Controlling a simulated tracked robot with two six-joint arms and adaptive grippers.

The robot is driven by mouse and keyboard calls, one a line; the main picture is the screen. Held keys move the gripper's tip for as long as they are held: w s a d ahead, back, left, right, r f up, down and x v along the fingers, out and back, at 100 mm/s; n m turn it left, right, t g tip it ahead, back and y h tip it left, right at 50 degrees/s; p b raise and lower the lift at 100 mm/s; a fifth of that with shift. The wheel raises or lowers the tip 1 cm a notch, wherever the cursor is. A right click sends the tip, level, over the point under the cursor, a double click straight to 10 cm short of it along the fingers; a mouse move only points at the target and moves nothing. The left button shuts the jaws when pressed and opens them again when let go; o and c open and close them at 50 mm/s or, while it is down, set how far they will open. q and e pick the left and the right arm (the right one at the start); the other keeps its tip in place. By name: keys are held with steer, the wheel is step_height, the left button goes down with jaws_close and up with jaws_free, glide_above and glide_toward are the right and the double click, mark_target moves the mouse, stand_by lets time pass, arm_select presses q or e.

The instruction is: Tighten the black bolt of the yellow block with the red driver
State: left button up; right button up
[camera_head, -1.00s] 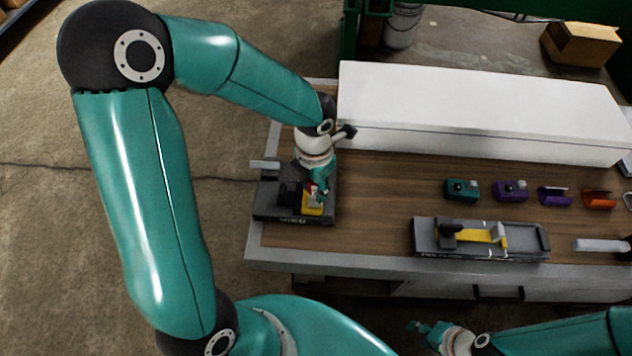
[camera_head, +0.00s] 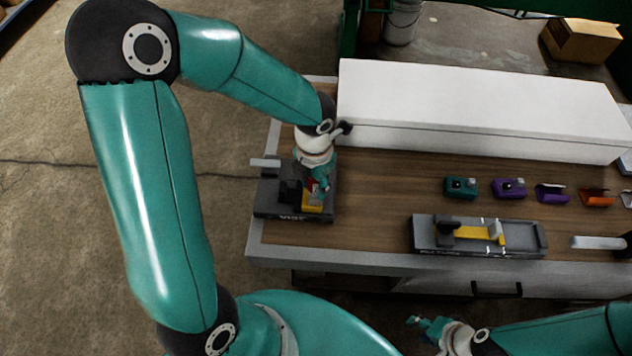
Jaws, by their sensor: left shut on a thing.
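The yellow block (camera_head: 312,207) sits in the dark grey vise (camera_head: 268,208) at the left end of the bench. My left gripper (camera_head: 319,188) points down right over the block. It is shut on the red driver (camera_head: 312,184), of which only a small red part shows. The black bolt and the driver's tip are hidden or too small to make out. My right gripper (camera_head: 430,328) is in front of the bench at the bottom, apart from everything; its fingers are too small to judge.
A grey fixture with a yellow bar (camera_head: 470,232) lies on the bench's middle. A long white box (camera_head: 480,110) lines the back. Bare wood (camera_head: 375,205) lies between vise and fixture.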

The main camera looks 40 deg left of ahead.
arm_select(q)
steer(key=shift+r, duration=0.15)
steer(key=shift+r+p, duration=0.4)
steer(key=shift+r, duration=1.95)
